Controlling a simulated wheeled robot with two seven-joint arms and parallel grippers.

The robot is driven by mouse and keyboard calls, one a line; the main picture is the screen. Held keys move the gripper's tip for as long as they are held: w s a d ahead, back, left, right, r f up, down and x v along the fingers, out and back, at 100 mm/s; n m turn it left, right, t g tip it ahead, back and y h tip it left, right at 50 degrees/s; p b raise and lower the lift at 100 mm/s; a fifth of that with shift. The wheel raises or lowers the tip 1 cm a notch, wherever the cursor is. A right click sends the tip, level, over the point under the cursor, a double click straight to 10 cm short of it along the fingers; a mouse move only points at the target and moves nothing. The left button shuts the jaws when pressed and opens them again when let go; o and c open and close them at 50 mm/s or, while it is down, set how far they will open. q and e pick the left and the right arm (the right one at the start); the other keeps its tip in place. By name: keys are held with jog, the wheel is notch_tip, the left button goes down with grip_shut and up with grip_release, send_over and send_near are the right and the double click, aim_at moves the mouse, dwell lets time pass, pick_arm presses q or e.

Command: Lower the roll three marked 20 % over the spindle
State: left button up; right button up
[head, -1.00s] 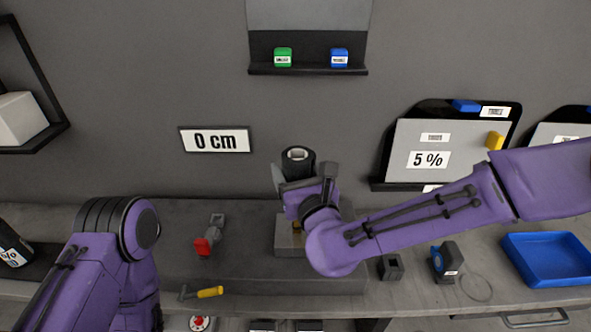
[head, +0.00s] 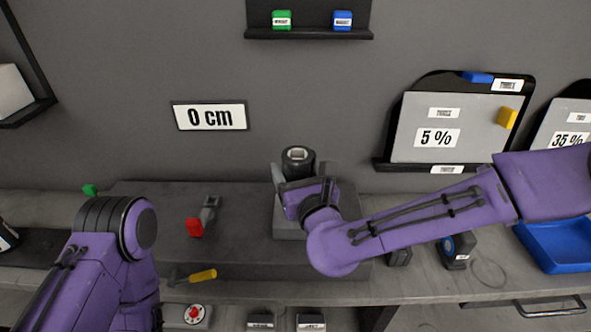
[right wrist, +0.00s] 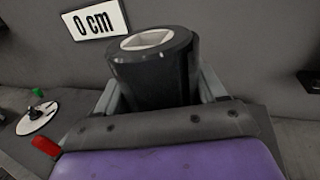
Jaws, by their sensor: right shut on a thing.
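The black roll (head: 297,161) stands upright with its pale hollow core showing at the top. My right gripper (head: 301,178) is shut on its sides. The right wrist view shows the roll (right wrist: 155,75) between the grey fingers, tilted in the picture. The roll is over a grey block (head: 287,229) on the bench. No 20 % mark is readable on the roll. My left arm is at the lower left; its gripper is out of view.
A red-ended tool (head: 196,227) and a yellow-handled tool (head: 202,275) lie left of the block. A 0 cm sign (head: 210,116) hangs on the wall. A 5 % panel (head: 415,138) and a blue tray (head: 560,247) are at the right.

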jog(key=shift+f, duration=0.2)
dwell(0.6)
jog(key=o, duration=1.4)
jog(key=shift+c, duration=0.2)
jog(key=b+v, duration=0.6)
jog(key=v, duration=0.4)
jog(key=shift+s+b, duration=0.25)
jog(key=shift+b, duration=0.05)
jog(key=shift+d+r, duration=0.1)
